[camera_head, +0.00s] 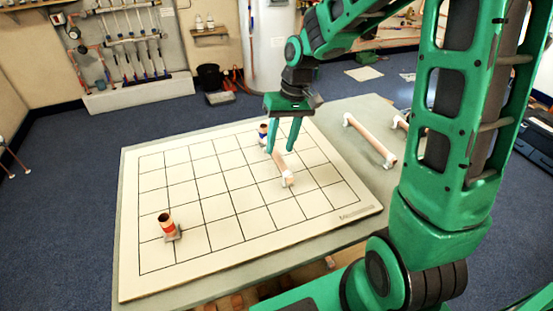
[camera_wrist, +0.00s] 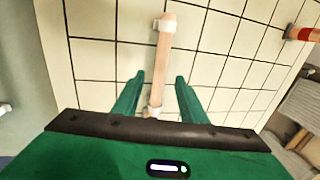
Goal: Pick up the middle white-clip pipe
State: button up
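A copper-coloured pipe with white clips (camera_head: 280,163) lies on the gridded board (camera_head: 222,243). It also shows in the wrist view (camera_wrist: 162,55), with one white clip at its far end and another close to my gripper. My gripper (camera_head: 282,150) is over this pipe and points down. Its fingers, also in the wrist view (camera_wrist: 158,80), are apart, one on each side of the pipe, with gaps showing. A second white-clip pipe (camera_head: 370,140) lies right of the board. A third (camera_head: 402,122) is farther right, mostly hidden by my arm.
A short red-banded pipe piece (camera_head: 167,226) stands at the board's front left. A blue-banded piece (camera_head: 263,131) is behind my gripper, partly hidden. The left half of the board is mostly clear. The table (camera_head: 372,107) extends to the right.

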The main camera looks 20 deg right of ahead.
aim_at(278, 155)
jog(key=shift+a+f, duration=0.15)
jog(key=shift+f, duration=0.75)
jog(key=shift+a+f, duration=0.15)
jog(key=shift+f, duration=0.7)
grip_shut()
jog(key=shift+r, duration=0.15)
